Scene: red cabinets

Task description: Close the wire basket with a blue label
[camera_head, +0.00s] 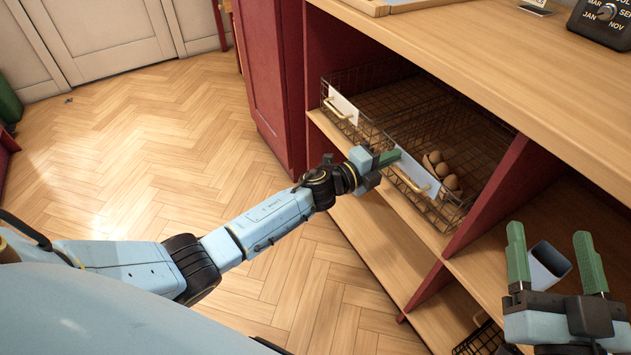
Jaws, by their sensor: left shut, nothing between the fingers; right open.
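A wire basket (470,148) holding several brown eggs sits in the cabinet's upper compartment. Its front carries a pale bluish label (418,174) and a brass handle (407,181). Its front lies near the shelf's front edge; I cannot tell exactly how far out it is. My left gripper (390,158) has its green fingers shut and empty at the left end of this basket's front, by the label; contact is unclear. My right gripper (549,240) is open at the lower right, away from the basket.
A second wire basket (375,78) with a white label (342,106) stands to the left. A grey-blue cup (549,264) shows between my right fingers, seemingly beyond them. A red cabinet door (268,75) is further left. Another dark basket (478,337) sits low.

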